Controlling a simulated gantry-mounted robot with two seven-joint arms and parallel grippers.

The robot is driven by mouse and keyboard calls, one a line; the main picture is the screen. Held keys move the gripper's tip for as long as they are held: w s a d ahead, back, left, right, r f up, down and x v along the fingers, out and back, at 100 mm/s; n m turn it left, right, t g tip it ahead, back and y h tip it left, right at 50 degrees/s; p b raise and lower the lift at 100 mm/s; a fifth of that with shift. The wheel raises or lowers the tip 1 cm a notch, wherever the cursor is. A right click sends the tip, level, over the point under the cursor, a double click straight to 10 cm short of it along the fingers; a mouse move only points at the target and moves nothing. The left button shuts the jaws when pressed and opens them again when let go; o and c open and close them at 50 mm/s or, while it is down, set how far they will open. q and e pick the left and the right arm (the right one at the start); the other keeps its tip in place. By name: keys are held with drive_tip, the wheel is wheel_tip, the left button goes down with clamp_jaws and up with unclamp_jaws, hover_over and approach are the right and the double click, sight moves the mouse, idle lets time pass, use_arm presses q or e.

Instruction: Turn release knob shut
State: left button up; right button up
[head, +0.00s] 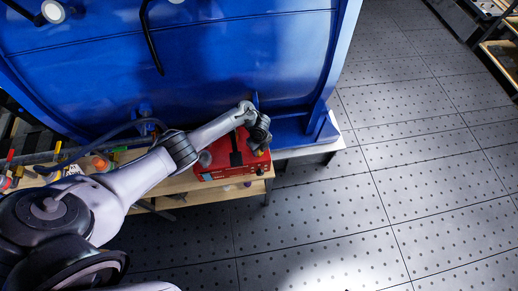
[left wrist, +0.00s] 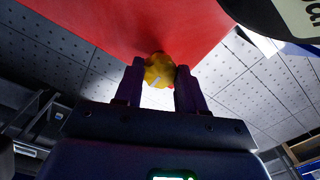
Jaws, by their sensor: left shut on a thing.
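A red box-shaped unit (head: 212,169) with a black strap or handle on top sits on the wooden bench beside the blue panel. Its red face also fills the top of the left wrist view (left wrist: 110,25). A yellow knob (left wrist: 158,67) with a pale mark stands out from that face. My left gripper (head: 261,148) is at the right end of the red unit. In the left wrist view, its two dark fingers (left wrist: 160,80) are shut on the knob, one on each side. In the head view, the knob is hidden. My right gripper is not in view.
A large blue curved panel (head: 230,55) rises behind the unit. The wooden bench (head: 180,184) holds several tools at the left, including an orange one (head: 99,163). The grey perforated floor (head: 400,190) is clear at the right. Another bench stands at the upper right.

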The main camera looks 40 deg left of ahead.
sight(259, 151)
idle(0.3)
use_arm(q)
drive_tip(key=o, duration=1.1)
drive_tip(key=shift+c, duration=0.2)
drive_tip(key=shift+r, duration=0.1)
drive_tip(key=shift+r, duration=0.25)
wheel_tip(259, 151, up, 10)
drive_tip(key=p, duration=0.2)
drive_tip(key=shift+p, duration=0.4)
